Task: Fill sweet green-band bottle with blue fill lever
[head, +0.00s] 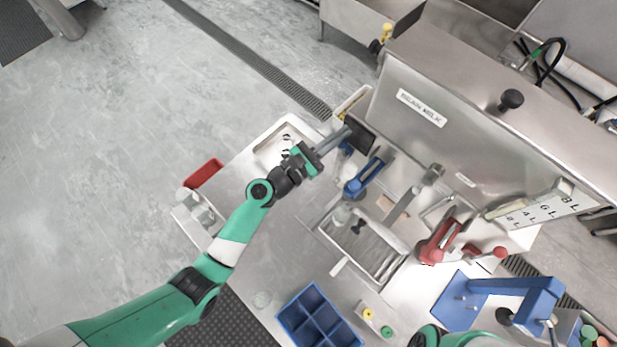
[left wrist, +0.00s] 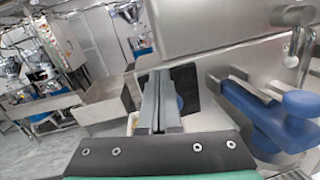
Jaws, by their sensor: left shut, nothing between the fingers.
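My left gripper (head: 343,134) is shut and empty, its fingers pointing at a small dark panel (head: 361,135) on the left end of the steel machine. In the left wrist view its closed fingers (left wrist: 158,104) lie in front of that panel (left wrist: 187,92). The blue fill lever (head: 364,178) is just right of and below the fingers in the head view, apart from them. It also shows at the right of the left wrist view (left wrist: 265,112). A pale, clear bottle-like item (head: 342,214) stands near the sink tray; I cannot make out a green band.
A red lever (head: 438,243) stands farther right on the machine (head: 450,125). A blue divided bin (head: 318,318) and a blue press-like stand (head: 510,287) are at the front.

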